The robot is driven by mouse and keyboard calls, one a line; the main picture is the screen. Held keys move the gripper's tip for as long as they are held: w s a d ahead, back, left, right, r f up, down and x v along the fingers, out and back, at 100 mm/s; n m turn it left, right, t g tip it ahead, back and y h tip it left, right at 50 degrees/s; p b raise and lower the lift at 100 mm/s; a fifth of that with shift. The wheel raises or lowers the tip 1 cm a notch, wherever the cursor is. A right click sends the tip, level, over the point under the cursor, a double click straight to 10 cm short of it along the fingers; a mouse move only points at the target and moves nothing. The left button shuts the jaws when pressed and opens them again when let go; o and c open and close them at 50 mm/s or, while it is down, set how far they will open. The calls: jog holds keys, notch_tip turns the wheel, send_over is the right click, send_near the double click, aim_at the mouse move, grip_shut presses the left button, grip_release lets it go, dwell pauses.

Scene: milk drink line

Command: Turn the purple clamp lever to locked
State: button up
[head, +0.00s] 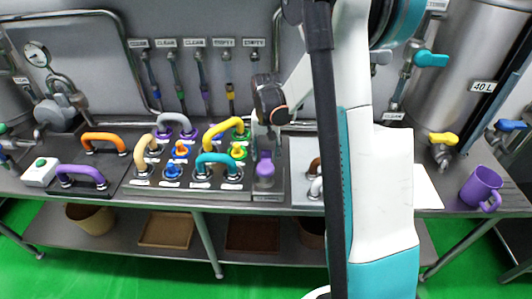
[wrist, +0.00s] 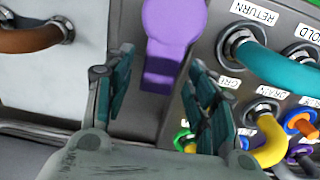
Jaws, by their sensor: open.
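The purple clamp lever (head: 265,170) stands on a narrow grey plate in the head view, right of the block of coloured hose loops. In the wrist view the lever (wrist: 170,38) has a wide rounded end at the top and a narrower shank pointing down between my fingers. My gripper (wrist: 160,98) is open, with one finger on each side of the shank's line. I see no clear contact with the lever. In the head view the gripper is hard to make out below the dark wrist joint.
A yellow hose loop (wrist: 270,140) and a teal hose loop (wrist: 275,62) stand close right of my right finger in the wrist view. A brown handle (wrist: 30,38) lies to the left. A purple mug (head: 481,188) stands at the counter's right end.

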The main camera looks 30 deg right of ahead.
jog(key=shift+f, duration=0.15)
grip_shut()
